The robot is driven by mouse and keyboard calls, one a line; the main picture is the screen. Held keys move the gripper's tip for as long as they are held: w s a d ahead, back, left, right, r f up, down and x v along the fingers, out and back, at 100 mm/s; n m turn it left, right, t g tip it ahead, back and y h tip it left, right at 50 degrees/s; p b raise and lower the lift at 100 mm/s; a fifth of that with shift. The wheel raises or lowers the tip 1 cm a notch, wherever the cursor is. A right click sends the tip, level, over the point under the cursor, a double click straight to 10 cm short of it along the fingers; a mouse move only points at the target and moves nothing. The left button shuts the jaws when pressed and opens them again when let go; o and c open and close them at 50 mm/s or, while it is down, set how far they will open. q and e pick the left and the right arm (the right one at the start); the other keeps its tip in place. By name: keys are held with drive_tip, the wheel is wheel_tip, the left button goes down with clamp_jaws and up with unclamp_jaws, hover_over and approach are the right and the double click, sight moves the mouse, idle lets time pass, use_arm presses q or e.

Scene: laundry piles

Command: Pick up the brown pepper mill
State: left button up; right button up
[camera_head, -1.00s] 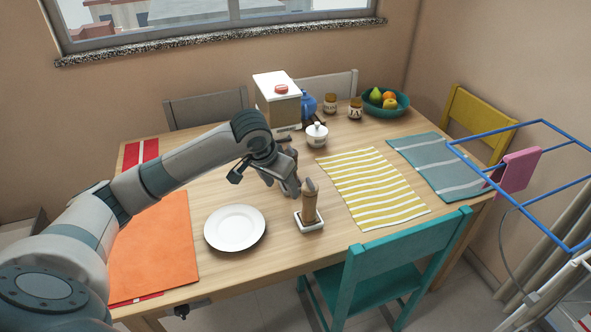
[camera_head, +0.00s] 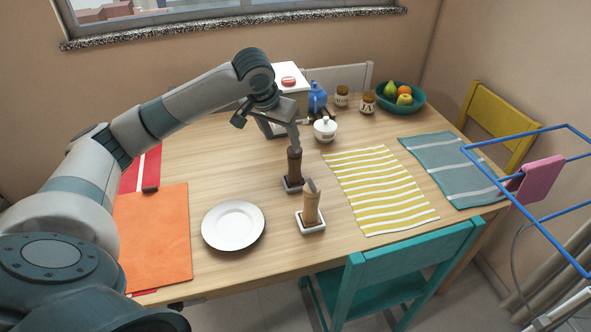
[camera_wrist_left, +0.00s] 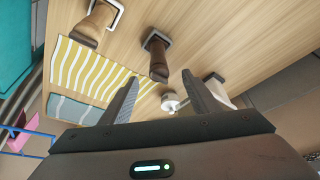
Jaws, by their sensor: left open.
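The brown pepper mill (camera_head: 294,166) is dark brown and stands upright on a small tray on the table. It also shows in the left wrist view (camera_wrist_left: 157,60), just beyond the gap between my fingers. My left gripper (camera_head: 295,138) is open and empty, close above the mill's top in the head view; whether it touches cannot be told. Its spread fingers show in the wrist view (camera_wrist_left: 160,80). A lighter tan mill (camera_head: 312,208) stands on its own white tray, nearer the table's front edge. My right gripper is not in view.
A white plate (camera_head: 233,226) lies left of the tan mill. A white lidded pot (camera_head: 325,130) stands behind and right of the brown mill. A yellow-striped cloth (camera_head: 380,190) lies to the right. A teal chair (camera_head: 410,262) stands at the front edge.

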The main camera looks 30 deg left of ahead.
sight(289, 155)
use_arm(q)
drive_tip(key=p+x, duration=0.2)
drive_tip(key=x, duration=0.9)
drive_tip(key=shift+w+f, duration=0.15)
drive_tip(key=shift+f, duration=0.2)
drive_tip(key=shift+w+f, duration=0.15)
drive_tip(key=shift+f, duration=0.25)
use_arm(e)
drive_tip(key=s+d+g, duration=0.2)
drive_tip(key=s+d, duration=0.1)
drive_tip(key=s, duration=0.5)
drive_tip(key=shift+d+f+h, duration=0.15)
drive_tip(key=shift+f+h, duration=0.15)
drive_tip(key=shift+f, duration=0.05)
use_arm(q)
drive_tip(key=shift+f, duration=0.1)
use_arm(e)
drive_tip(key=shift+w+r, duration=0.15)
